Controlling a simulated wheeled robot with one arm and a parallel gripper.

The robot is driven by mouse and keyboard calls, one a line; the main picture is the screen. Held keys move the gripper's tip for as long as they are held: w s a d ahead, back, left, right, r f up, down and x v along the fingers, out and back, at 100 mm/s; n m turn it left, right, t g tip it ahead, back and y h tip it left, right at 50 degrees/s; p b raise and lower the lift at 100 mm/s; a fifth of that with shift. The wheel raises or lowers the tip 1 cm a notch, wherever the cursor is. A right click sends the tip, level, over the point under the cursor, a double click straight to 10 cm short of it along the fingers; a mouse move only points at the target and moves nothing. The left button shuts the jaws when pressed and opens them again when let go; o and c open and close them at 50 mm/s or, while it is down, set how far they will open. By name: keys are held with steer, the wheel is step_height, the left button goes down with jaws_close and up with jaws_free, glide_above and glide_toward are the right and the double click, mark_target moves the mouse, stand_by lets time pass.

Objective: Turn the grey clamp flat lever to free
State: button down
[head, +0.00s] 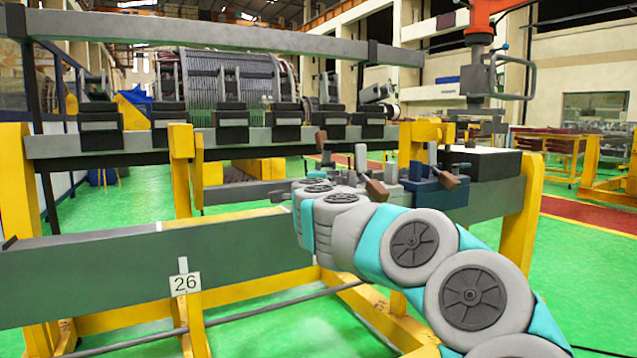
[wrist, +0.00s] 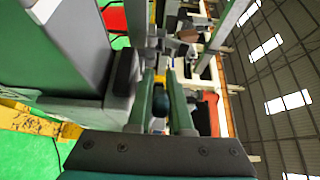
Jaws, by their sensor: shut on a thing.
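In the wrist view the two dark green fingers of my gripper (wrist: 162,78) reach forward, closed on a small part at their tips. This part appears to be the clamp's flat lever, but it is mostly hidden between the fingers. The angle of the held lever cannot be told.
A blue clamp (head: 425,181) with a brown-tipped lever stands just right of my arm. A row of dark blocks (head: 232,122) lines the rear beam. A long grey beam (head: 130,268) with a plate marked 26 (head: 185,283) crosses in front. Green floor is open at left.

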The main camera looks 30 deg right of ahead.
steer(key=n+y, duration=0.1)
steer(key=t+y, duration=0.1)
steer(key=shift+s+d+n+y+p, duration=0.2)
steer(key=shift+s+n+y+p, duration=0.1)
steer(key=shift+n, duration=0.1)
steer(key=n+y, duration=0.1)
steer(key=y, duration=0.1)
steer(key=n+t+y+p, duration=0.1)
steer(key=y, duration=0.1)
steer(key=n+y+p, duration=0.1)
steer(key=n+y, duration=0.1)
steer(key=shift+s+d+r, duration=0.1)
steer(key=shift+s+d, duration=0.25)
steer(key=shift+s+d+n+g+y+p, duration=0.15)
steer(key=shift+n+y+p, duration=0.15)
steer(key=shift+n+y, duration=0.7)
steer(key=shift+s+d+n+g+y+p, duration=0.1)
steer(key=shift+n+g+y+p, duration=0.3)
steer(key=shift+y, duration=1)
steer(key=shift+s+d+n+t+y+p, duration=0.1)
steer(key=shift+n+y+p, duration=0.1)
steer(key=shift+n+y, duration=0.85)
steer(key=shift+y, duration=0.45)
steer(key=c, duration=1.1)
jaws_free()
steer(key=shift+w+a, duration=0.1)
